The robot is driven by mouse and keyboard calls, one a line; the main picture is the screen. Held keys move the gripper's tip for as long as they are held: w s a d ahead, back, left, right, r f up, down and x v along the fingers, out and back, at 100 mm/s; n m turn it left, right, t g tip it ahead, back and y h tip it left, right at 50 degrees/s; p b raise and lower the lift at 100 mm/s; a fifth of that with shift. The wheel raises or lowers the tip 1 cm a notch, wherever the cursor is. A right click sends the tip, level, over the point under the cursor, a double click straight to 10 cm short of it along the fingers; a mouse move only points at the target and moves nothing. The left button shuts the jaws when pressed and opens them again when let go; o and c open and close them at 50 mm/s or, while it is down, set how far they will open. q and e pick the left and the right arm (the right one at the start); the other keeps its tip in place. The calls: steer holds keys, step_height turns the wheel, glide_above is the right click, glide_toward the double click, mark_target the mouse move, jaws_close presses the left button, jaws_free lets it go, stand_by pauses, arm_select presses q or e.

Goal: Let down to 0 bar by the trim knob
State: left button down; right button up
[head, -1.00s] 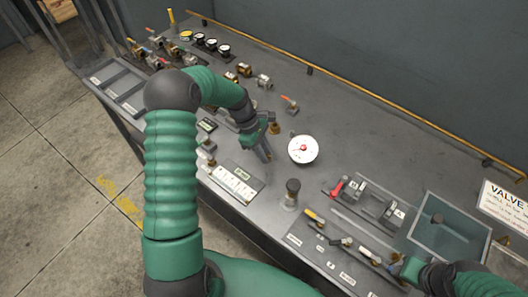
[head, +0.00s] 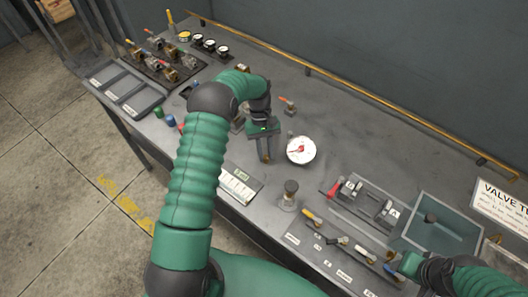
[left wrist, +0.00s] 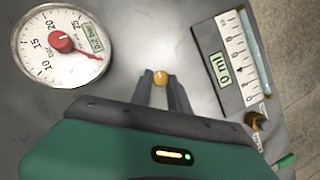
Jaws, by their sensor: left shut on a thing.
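The round white gauge (head: 301,150) with a red pointer and red hub stands on the bench, right of my left gripper (head: 265,158). In the left wrist view the gauge (left wrist: 62,45) has a small green display that seems to read about 0.2 bar. My left gripper (left wrist: 161,84) is shut on a small brass-coloured knob (left wrist: 159,77), taken to be the trim knob, which shows between its fingertips. The gripper hides this knob in the head view. My right gripper (head: 408,266) is at the lower right, its fingers too unclear to judge.
A white scale plate (head: 237,185) lies left of the gauge; its display in the left wrist view reads 0 ml. A dark-capped post (head: 290,190) and a panel of levers (head: 325,240) stand nearer the front.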

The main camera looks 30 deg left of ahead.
arm_select(q)
steer(key=m, duration=0.2)
steer(key=d+m+g+y, duration=0.1)
steer(key=m, duration=0.2)
steer(key=shift+m+y, duration=0.3)
steer(key=m+y, duration=0.1)
steer(key=m, duration=0.3)
steer(key=shift+m+g+y, duration=0.3)
steer(key=shift+y, duration=0.1)
steer(key=m+y, duration=0.1)
steer(key=m, duration=0.1)
steer(key=m+y+p, duration=0.1)
steer(key=m, duration=0.2)
steer(key=shift+s+d+p, duration=0.1)
steer(key=shift+d+p, duration=0.05)
steer(key=shift+p, duration=0.15)
steer(key=shift+m+t+y+p, duration=0.3)
steer(key=shift+m+t+y, duration=0.1)
steer(key=shift+m, duration=0.7)
steer(key=shift+m+t+y+p, duration=0.3)
steer(key=shift+m+t, duration=0.1)
steer(key=shift+m, duration=0.7)
steer(key=c, duration=1.3)
jaws_free()
steer(key=shift+o, duration=0.2)
steer(key=shift+r, duration=0.15)
